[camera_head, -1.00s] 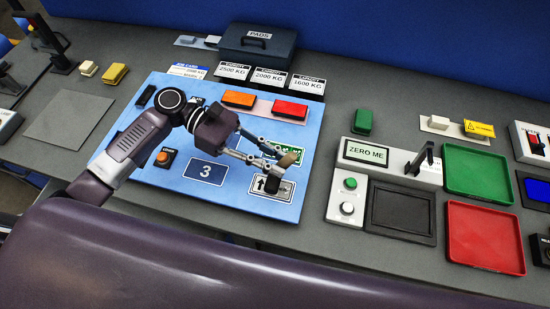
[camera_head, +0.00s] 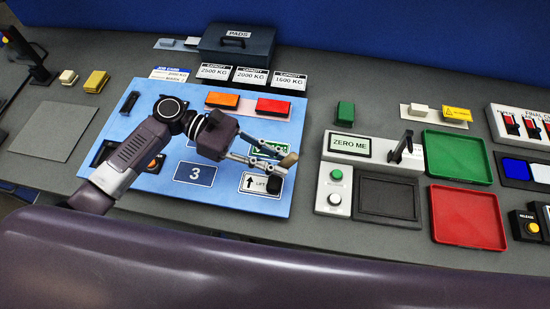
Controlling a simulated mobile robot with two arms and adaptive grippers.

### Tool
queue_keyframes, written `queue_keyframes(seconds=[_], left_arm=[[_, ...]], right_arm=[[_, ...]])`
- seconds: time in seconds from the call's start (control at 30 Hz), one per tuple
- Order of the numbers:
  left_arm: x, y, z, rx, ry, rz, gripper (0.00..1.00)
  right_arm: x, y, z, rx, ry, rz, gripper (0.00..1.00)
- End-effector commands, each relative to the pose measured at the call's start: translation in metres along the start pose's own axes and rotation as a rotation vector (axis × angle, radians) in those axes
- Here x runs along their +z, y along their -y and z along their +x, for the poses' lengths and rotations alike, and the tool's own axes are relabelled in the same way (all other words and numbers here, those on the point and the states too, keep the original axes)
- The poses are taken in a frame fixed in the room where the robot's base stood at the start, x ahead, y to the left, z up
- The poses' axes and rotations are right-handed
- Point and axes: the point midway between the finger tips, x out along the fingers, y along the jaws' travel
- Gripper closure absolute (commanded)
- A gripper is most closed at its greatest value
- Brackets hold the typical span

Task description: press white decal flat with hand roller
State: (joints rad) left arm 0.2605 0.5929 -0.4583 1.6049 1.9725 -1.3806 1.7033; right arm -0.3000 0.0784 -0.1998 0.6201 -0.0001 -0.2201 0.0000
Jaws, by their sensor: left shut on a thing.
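The white decal (camera_head: 256,188) with an up arrow and the word LIFT lies at the lower right of the blue panel (camera_head: 227,199). My left gripper (camera_head: 277,164) is shut on the hand roller, whose tan handle end (camera_head: 289,159) sticks up between the fingertips. The roller's black drum (camera_head: 274,185) is over the right end of the decal and appears to touch it. The decal's left part looks flat; its right end is partly hidden by the drum. My right gripper is not in view.
On the panel are an orange block (camera_head: 222,100), a red block (camera_head: 273,107), a dark 3 plate (camera_head: 194,174) and a green sign (camera_head: 270,147) partly behind my fingers. A ZERO ME unit (camera_head: 349,147), a green tray (camera_head: 457,158) and a red tray (camera_head: 467,217) stand to the right.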

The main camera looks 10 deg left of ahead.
Motion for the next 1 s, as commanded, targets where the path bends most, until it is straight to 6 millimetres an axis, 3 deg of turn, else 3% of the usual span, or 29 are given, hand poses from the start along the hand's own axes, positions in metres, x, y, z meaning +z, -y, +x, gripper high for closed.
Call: queue_keyframes(seconds=[1.0], left_arm=[[-0.0076, -0.0005, 0.0017, 0.000, 0.001, 0.001, 1.00]], right_arm=[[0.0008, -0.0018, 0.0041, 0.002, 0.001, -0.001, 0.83]])
